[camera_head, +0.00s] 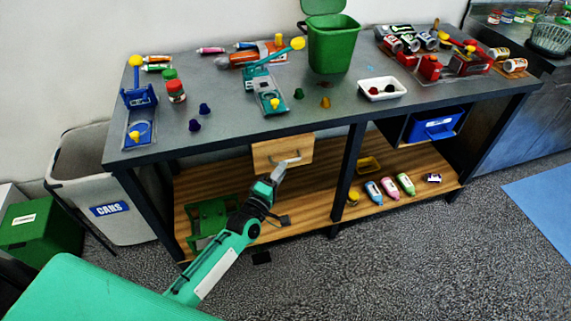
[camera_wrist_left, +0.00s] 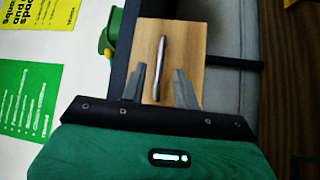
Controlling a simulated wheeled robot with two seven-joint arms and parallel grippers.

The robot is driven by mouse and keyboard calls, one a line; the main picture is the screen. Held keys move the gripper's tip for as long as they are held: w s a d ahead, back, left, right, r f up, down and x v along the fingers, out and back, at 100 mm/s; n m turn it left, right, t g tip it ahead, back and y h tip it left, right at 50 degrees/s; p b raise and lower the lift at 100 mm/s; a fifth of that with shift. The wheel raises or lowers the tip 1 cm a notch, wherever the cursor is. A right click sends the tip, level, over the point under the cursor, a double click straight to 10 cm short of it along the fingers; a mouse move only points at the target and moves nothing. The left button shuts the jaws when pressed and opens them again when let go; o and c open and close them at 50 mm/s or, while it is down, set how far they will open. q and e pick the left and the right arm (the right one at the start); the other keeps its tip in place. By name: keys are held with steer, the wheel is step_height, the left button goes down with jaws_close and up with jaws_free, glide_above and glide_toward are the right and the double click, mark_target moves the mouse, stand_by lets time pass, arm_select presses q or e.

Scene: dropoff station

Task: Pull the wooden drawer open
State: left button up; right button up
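The wooden drawer (camera_head: 268,153) hangs under the front edge of the dark workbench, and its front looks about flush with that edge. A metal bar handle (camera_head: 286,161) is on its front. My left gripper (camera_head: 279,172) is just in front of the handle. In the left wrist view, the light wood drawer front (camera_wrist_left: 188,45) and the handle (camera_wrist_left: 161,60) show ahead of the fingers. My left gripper (camera_wrist_left: 160,80) is open, with the handle between its two fingers and a gap on each side. My right gripper is in neither view.
The workbench (camera_head: 215,115) carries toys, a green bin (camera_head: 333,45) and a white tray (camera_head: 382,89). Its wooden lower shelf (camera_head: 310,195) holds a green frame (camera_head: 207,218) and several bottles. A black leg (camera_head: 348,175) stands right of the drawer. Floor in front is clear.

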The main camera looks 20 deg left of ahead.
arm_select(q)
steer(key=shift+x, duration=1.7)
steer(key=shift+c, duration=0.4)
jaws_close()
